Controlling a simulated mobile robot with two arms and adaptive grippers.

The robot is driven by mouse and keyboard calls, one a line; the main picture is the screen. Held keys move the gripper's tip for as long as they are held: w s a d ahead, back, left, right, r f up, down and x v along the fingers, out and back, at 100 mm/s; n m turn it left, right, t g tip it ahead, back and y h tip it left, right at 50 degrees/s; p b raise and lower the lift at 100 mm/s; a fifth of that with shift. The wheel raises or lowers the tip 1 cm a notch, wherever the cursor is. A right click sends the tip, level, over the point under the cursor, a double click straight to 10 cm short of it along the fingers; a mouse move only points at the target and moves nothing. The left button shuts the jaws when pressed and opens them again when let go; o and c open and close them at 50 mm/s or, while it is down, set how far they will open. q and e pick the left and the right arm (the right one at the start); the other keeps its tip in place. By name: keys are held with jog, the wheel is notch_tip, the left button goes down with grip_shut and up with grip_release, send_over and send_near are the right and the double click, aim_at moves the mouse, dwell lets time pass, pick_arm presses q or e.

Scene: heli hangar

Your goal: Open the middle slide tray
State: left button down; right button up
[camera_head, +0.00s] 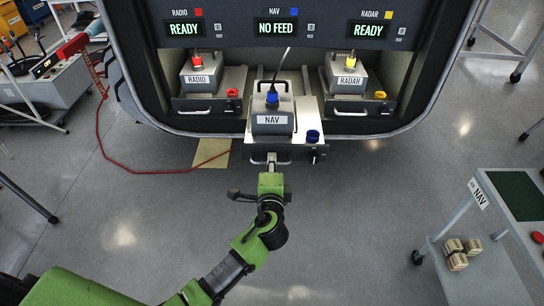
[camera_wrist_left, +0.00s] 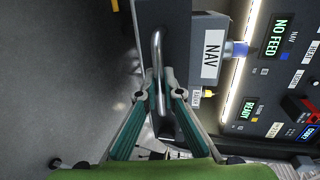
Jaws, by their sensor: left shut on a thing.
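The middle slide tray (camera_head: 300,150) sticks out of the rack, well forward of the trays on both sides. It carries a grey box labelled NAV (camera_head: 272,123) with a blue connector and cable on top. A blue cap (camera_head: 312,136) sits on the tray at the right. My left gripper (camera_head: 271,160) is at the tray's front and shut on its metal handle. In the left wrist view the two green fingers (camera_wrist_left: 158,88) close around the handle bar (camera_wrist_left: 157,48). My right gripper is not in view.
The RADIO tray (camera_head: 205,104) and RADAR tray (camera_head: 355,106) sit back inside the rack. The NAV display (camera_head: 276,28) reads NO FEED; the other two read READY. A NAV cart (camera_head: 465,215) stands at the right. The floor in front is mostly clear; a red cable (camera_head: 125,165) lies left.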

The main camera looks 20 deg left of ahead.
pick_arm(q)
jog(key=shift+f+v, duration=0.2)
jog(key=shift+v, duration=0.85)
jog(key=c, duration=2.5)
grip_release()
jog(key=v, duration=1.2)
jog(key=shift+d, duration=0.1)
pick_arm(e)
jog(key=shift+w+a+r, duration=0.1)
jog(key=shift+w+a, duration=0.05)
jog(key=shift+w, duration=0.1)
pick_arm(q)
jog(key=shift+f, duration=0.15)
